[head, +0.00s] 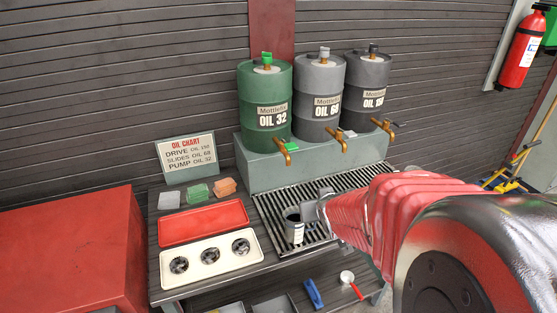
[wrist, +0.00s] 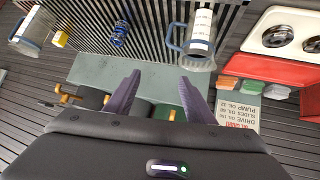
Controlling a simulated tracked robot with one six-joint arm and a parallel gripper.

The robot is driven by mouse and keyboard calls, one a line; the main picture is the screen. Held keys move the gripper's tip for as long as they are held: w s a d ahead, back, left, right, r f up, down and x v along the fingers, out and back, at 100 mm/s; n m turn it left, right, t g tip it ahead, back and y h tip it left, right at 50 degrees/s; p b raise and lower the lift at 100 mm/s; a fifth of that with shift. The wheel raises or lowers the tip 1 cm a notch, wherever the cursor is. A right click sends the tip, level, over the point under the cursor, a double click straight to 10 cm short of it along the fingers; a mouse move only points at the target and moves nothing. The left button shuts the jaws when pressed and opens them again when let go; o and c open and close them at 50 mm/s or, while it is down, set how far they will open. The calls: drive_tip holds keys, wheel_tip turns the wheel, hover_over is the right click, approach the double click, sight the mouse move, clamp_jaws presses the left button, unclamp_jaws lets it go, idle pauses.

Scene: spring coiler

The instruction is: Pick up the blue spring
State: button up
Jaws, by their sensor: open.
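In the wrist view a small blue spring (wrist: 121,33) lies on the slatted metal grate (wrist: 140,15). My gripper (wrist: 160,76) shows its two dark fingers spread apart with nothing between them. The spring is beyond the fingertips, slightly left of the gap in that picture, and clear of both fingers. In the head view my red arm reaches over the right part of the grate (head: 272,207). I cannot make out the spring in that view; the arm covers part of the grate.
A measuring jug (wrist: 201,35) stands near the spring, its handle towards it; it also shows in the head view (head: 295,231). A second jug (wrist: 28,28) and a yellow block (wrist: 61,39) are on the other side. Oil drums (head: 265,100) with taps stand behind the grate.

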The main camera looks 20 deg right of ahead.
drive_tip(key=d+f+t, duration=0.1)
drive_tip(key=d+f, duration=0.2)
drive_tip(key=d, duration=0.1)
drive_tip(key=d+f+m, duration=0.1)
drive_tip(key=d+f, duration=0.2)
drive_tip(key=s+d+f+t+h, duration=0.1)
drive_tip(key=d+f, duration=0.2)
drive_tip(key=d, duration=0.1)
drive_tip(key=shift+d+f+t, duration=0.1)
drive_tip(key=shift+d+t, duration=0.2)
drive_tip(key=shift+d, duration=0.05)
drive_tip(key=shift+s+d+f+m+t, duration=0.25)
drive_tip(key=shift+s+d+m+t, duration=0.05)
drive_tip(key=shift+d, duration=0.05)
drive_tip(key=shift+w, duration=0.1)
